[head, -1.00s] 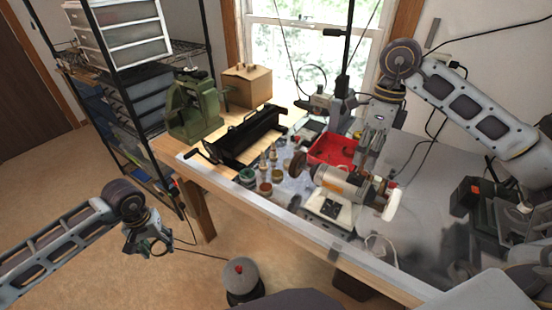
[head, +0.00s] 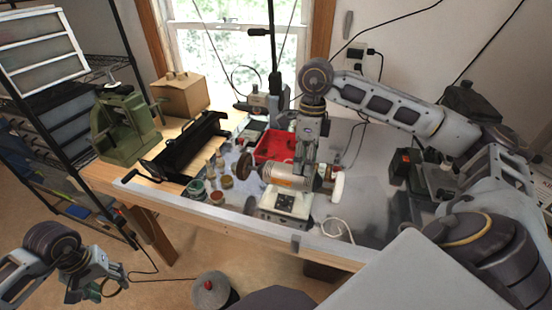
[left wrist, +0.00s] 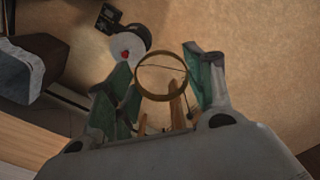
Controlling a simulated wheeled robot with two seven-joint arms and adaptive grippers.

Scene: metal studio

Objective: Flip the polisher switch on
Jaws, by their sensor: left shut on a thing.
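The polisher (head: 291,176) stands near the table's front edge, with a brown wheel on its left end and a white wheel on its right. Its pale base (head: 284,204) has a dark switch plate on top; the switch position is too small to tell. My right gripper (head: 307,158) points down just behind the polisher body, its fingertips partly hidden, so its opening is unclear. My left gripper (head: 98,288) is low in front of the table, away from the polisher. It is shut on a thin brass-coloured ring (left wrist: 162,94), which shows between its green-padded fingers in the left wrist view.
A red tray (head: 272,147) lies behind the polisher, and several small jars (head: 197,189) stand to its left. A black machine (head: 187,146) and a green press (head: 125,127) are further left. A white cord (head: 338,228) lies right of the base.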

